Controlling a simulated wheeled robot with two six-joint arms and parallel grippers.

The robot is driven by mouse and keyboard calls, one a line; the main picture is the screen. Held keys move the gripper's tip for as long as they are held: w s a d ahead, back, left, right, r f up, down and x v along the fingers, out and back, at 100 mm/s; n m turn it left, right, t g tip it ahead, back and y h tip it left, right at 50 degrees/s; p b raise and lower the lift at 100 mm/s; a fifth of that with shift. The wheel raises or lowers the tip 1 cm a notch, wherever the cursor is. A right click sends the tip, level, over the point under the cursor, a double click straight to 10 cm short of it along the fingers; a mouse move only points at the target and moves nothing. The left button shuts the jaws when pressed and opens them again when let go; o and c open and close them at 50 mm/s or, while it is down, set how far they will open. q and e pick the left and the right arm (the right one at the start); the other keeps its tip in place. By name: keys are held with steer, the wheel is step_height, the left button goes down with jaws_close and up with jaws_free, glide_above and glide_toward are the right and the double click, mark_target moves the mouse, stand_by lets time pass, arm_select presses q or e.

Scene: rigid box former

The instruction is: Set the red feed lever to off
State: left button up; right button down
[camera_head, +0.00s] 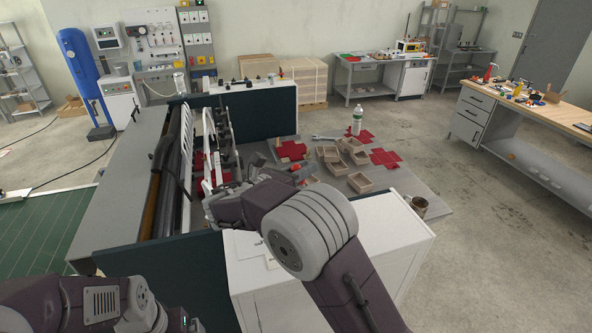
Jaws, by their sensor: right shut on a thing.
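My right gripper (212,208) is at the near end of the box-forming machine (183,238), beside its white frame bars. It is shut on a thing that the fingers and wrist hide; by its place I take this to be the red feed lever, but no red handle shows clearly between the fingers. I cannot read the lever's position. A small red piece (296,168) shows just beyond my right wrist, and I cannot tell what it is. My left arm lies at the bottom left, and its gripper is out of the picture.
A grey table (425,183) right of the machine holds several open boxes (360,182), red flat blanks (384,158), a bottle (357,120) and a mug (419,206). A white cabinet (395,240) stands in front. The floor to the right is clear.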

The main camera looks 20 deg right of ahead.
steer(key=s+d+f+m+y+b, duration=0.1)
steer(key=s+d+m+y, duration=0.1)
steer(key=d, duration=0.4)
steer(key=s+d+f+m+y+b, duration=0.1)
steer(key=s+d+m+y+b, duration=0.1)
steer(key=d, duration=0.4)
steer(key=m+y, duration=0.1)
steer(key=y, duration=0.1)
steer(key=shift+f+m+y+b, duration=0.2)
steer(key=shift+m+y+b, duration=0.1)
steer(key=shift+a, duration=0.1)
steer(key=shift+f, duration=0.1)
steer(key=c, duration=1.3)
jaws_free()
steer(key=shift+o, duration=0.2)
steer(key=shift+s+d, duration=0.1)
steer(key=shift+d, duration=0.15)
